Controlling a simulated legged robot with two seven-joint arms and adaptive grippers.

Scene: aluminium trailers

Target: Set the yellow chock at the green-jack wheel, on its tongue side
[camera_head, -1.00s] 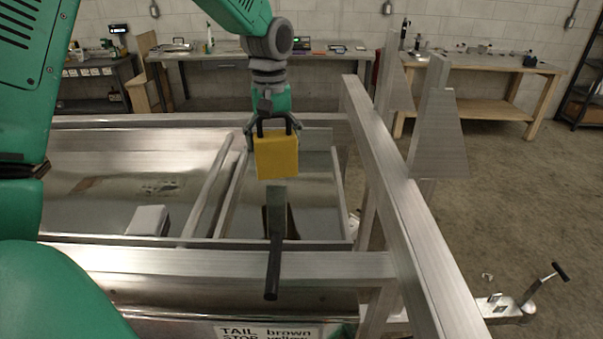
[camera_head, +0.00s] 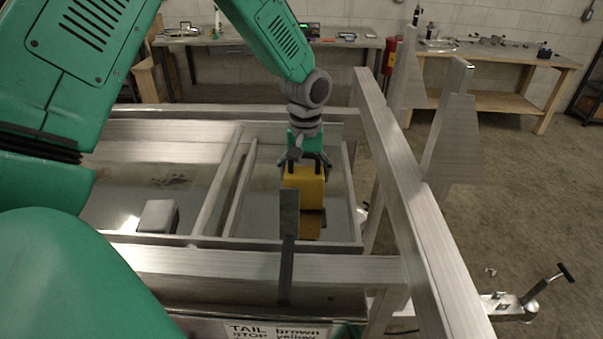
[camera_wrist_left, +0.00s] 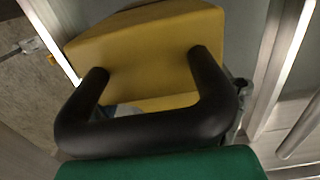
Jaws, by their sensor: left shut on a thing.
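My left gripper (camera_head: 304,160) is shut on the yellow chock (camera_head: 304,188) and holds it from above by its black handle. The chock hangs over the shiny bed of the aluminium trailer (camera_head: 405,225), inside its right-hand bay, with its reflection below. In the left wrist view the chock (camera_wrist_left: 150,55) and its thick black handle (camera_wrist_left: 150,130) fill the middle. The green-jack wheel cannot be made out in either view. My right gripper is not in view.
Aluminium rails and an upright post (camera_head: 450,115) stand right of the chock. A dark bar (camera_head: 287,245) rises in front of it. A pale block (camera_head: 157,216) lies in the left bay. A trailer tongue with a black-handled crank (camera_head: 545,283) lies at lower right. Workbenches line the wall.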

